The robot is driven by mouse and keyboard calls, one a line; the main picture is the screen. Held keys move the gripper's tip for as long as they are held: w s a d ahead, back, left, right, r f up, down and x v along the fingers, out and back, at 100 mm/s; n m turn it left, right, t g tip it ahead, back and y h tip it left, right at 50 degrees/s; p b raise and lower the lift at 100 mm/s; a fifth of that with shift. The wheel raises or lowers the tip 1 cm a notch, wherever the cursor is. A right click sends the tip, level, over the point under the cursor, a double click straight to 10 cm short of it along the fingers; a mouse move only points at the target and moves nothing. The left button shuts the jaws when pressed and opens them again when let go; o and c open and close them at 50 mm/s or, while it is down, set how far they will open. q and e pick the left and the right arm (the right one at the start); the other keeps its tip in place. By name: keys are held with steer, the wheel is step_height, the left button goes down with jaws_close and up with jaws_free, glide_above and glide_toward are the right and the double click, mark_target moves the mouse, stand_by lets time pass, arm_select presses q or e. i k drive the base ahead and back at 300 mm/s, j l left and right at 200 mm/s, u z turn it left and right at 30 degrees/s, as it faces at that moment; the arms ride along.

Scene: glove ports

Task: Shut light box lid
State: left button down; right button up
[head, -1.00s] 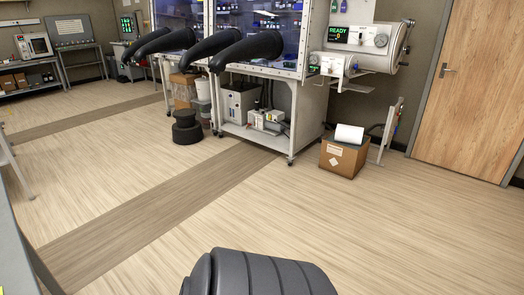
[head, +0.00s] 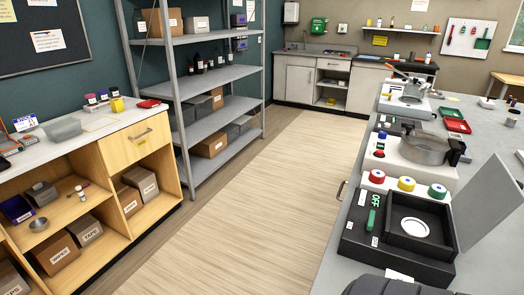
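A black box (head: 378,256), which looks like the light box, stands on the grey bench at the lower right. A round white disc (head: 415,228) lies in its square recess. A green switch handle (head: 372,220) is on its left part, beside a label reading OFF. A flat grey lid (head: 490,222) stands open, tilted up and outward at the box's right side. Neither of my grippers is in view. A dark rounded part, probably of my own body, hides a little of the bottom edge near the box.
A metal pan (head: 425,149) on a white device is farther back on the bench. Shelves (head: 200,110) and a wooden cabinet (head: 150,150) line the left. The floor (head: 270,190) between is clear.

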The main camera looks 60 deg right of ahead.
mark_target(492, 194)
steer(key=k+l+z, duration=0.4)
steer(key=z, duration=0.2)
steer(key=k+l+z, duration=0.15)
steer(key=l+z, duration=0.15)
steer(key=k+l+z, duration=0.15)
steer(key=l+z, duration=0.15)
steer(key=l, duration=0.15)
steer(key=l+z, duration=0.25)
steer(key=k+l+z, duration=0.1)
steer(key=l+z, duration=0.2)
steer(key=l, duration=0.25)
steer(key=k+j+u, duration=0.1)
steer(key=k+j, duration=0.3)
steer(key=j, duration=0.15)
steer(key=i+l, duration=0.35)
steer(key=i, duration=0.1)
